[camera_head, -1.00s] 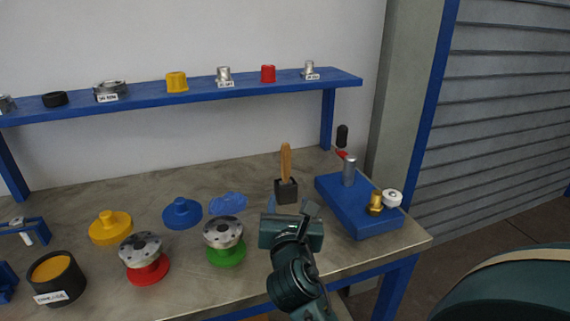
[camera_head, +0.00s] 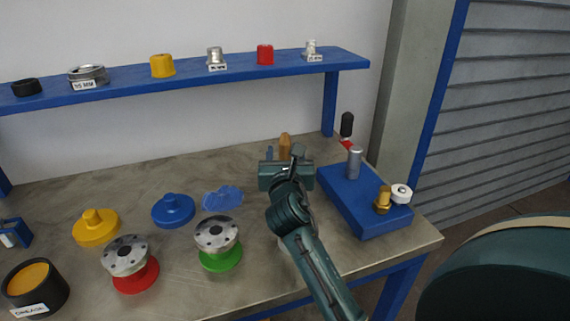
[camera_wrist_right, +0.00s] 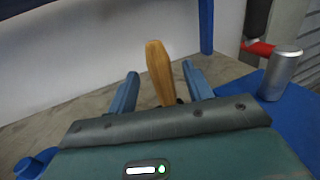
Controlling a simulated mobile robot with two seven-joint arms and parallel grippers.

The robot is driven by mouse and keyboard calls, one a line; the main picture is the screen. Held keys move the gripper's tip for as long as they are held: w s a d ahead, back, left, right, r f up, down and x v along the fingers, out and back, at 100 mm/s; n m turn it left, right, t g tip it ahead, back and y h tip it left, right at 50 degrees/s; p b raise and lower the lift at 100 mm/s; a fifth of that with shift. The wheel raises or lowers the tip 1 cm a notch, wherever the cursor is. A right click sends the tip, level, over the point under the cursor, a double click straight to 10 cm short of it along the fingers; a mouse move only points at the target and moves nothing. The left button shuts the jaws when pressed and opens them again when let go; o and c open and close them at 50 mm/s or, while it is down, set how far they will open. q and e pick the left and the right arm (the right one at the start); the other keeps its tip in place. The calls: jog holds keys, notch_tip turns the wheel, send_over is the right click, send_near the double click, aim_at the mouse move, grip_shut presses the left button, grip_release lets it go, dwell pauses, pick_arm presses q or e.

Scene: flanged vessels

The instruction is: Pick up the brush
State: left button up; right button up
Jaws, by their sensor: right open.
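The brush shows as a wooden handle (camera_head: 285,141) standing up behind my right gripper in the head view. Its lower part and the dark holder are hidden by the gripper. In the right wrist view the upright handle (camera_wrist_right: 159,72) stands between the two blue fingers, with visible gaps on both sides. My right gripper (camera_head: 284,152) is open around or just short of the handle; the wrist view also shows its fingers (camera_wrist_right: 158,80). My left gripper is not in view.
A blue fixture block (camera_head: 365,205) with a metal post and brass fitting stands just right of my right gripper. Flanged vessels on green (camera_head: 222,262) and red (camera_head: 137,278) bases, a blue cloth (camera_head: 222,198) and a grease pot (camera_head: 36,288) lie left. A blue shelf (camera_head: 200,78) runs behind.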

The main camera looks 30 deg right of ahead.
jog(key=x, duration=0.5)
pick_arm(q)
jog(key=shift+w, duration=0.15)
pick_arm(e)
jog(key=shift+c, duration=0.3)
